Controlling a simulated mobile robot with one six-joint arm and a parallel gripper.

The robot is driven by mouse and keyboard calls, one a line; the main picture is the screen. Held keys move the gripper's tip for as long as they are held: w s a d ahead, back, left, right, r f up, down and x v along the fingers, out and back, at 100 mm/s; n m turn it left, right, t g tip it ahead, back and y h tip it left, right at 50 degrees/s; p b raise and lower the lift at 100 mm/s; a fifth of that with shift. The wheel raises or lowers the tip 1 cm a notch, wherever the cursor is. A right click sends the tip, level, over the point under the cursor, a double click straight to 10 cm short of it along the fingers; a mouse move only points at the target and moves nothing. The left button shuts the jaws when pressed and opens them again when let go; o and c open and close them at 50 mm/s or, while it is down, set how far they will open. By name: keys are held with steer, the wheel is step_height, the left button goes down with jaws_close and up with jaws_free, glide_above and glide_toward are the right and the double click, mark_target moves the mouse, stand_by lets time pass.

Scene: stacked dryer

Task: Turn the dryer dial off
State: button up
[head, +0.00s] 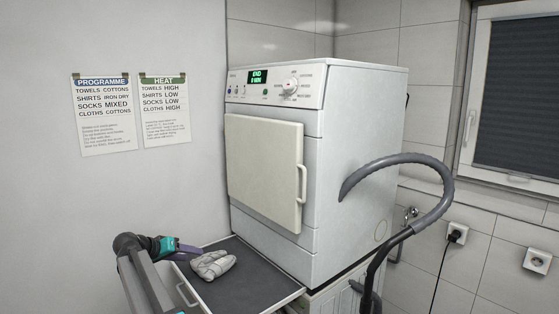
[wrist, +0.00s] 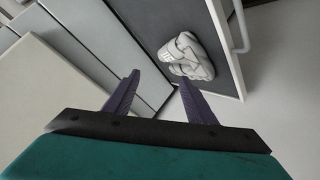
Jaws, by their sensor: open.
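The white dryer (head: 270,170) stands in the middle of the head view with its square door (head: 262,165) closed. Its round dial (head: 290,86) is on the top panel, right of a green-lit display (head: 257,77) that seems to read END 0 MIN. The dial's exact pointer setting is too small to tell. My gripper (head: 190,249) is low at the left in the head view, well below and left of the dial and apart from it. In the wrist view my gripper (wrist: 160,95) has its two dark fingers spread apart with nothing between them.
A grey hose (head: 420,165) curves at the dryer's right. Two posters (head: 104,115) hang on the left wall.

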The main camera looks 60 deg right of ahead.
steer(key=s+d+r+m+h, duration=0.15)
steer(key=d+r, duration=0.25)
steer(key=r, duration=0.5)
steer(key=d+r+m+h, duration=0.1)
steer(key=d+r+m, duration=0.15)
steer(key=r, duration=0.65)
steer(key=s+d+r+m+g+h+p, duration=0.1)
steer(key=s+d+r+m+g, duration=0.2)
steer(key=r, duration=1)
steer(key=s+d+r+m+g+h, duration=0.1)
steer(key=s+d+r+m, duration=0.3)
steer(key=r, duration=0.9)
steer(key=m+g, duration=0.3)
glide_toward(285, 84)
steer(key=s+v, duration=0.1)
steer(key=v, duration=0.4)
steer(key=shift+w+a+f+h, duration=0.25)
steer(key=shift+a+f+h, duration=0.1)
steer(key=shift+d, duration=0.1)
steer(key=p+x, duration=0.5)
steer(key=x, duration=0.7)
steer(key=shift+p, duration=0.35)
steer(key=shift+x, duration=0.8)
steer(key=shift+w+f, duration=0.1)
steer(key=shift+f, duration=0.05)
steer(key=shift+c, duration=0.5)
